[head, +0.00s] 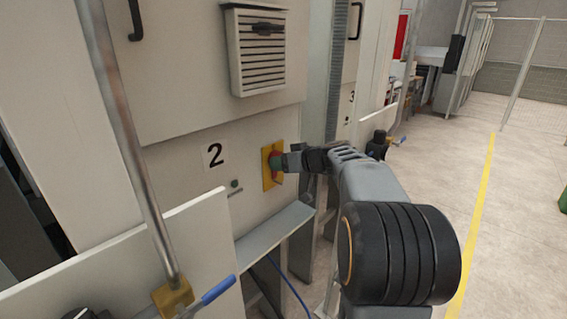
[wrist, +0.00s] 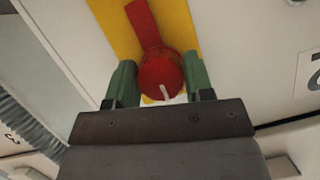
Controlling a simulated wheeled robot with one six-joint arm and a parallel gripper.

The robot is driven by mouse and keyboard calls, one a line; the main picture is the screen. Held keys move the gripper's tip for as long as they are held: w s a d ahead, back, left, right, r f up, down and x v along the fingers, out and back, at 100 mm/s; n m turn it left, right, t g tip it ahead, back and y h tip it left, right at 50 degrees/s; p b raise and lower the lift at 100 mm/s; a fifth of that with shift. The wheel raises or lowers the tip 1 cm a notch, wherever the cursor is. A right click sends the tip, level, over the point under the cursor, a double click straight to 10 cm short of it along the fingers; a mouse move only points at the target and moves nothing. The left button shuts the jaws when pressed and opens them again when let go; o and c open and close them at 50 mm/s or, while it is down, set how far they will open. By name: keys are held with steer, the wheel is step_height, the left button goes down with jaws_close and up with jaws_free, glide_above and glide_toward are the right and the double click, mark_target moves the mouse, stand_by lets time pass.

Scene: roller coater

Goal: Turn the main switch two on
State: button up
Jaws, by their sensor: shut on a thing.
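Main switch two is a red rotary knob on a yellow plate (head: 266,168), on the pale machine panel beside the label "2" (head: 215,154). In the wrist view the red knob (wrist: 160,74) sits between the green fingers of my gripper (wrist: 158,82), one on each side. A red bar runs from the knob up the yellow plate (wrist: 185,25), and a white mark shows on the knob's face. In the head view my gripper (head: 279,162) reaches the plate from the right and hides part of the knob. It is shut on the knob.
A small dark green button (head: 235,183) is left of the plate. A vent (head: 262,50) is above. Open floor lies to the right.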

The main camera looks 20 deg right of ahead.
steer(key=shift+f, duration=0.1)
steer(key=shift+f+m+b, duration=0.1)
steer(key=shift+m+b, duration=0.4)
steer(key=shift+b, duration=0.25)
steer(key=shift+m+y+b, duration=0.8)
steer(key=shift+y+b, duration=0.1)
steer(key=shift+b, duration=0.1)
steer(key=m+y+b, duration=0.2)
steer(key=m, duration=0.1)
steer(key=m+y+b, duration=0.1)
steer(key=m, duration=0.3)
steer(key=shift+y, duration=0.3)
steer(key=shift+r+m+t+y+b, duration=0.15)
steer(key=shift+m+t+y+b, duration=0.2)
steer(key=shift+m, duration=0.8)
steer(key=shift+r+m+t+y+b, duration=0.15)
steer(key=shift+m+t+y, duration=0.25)
steer(key=shift+m, duration=0.75)
steer(key=o, duration=0.9)
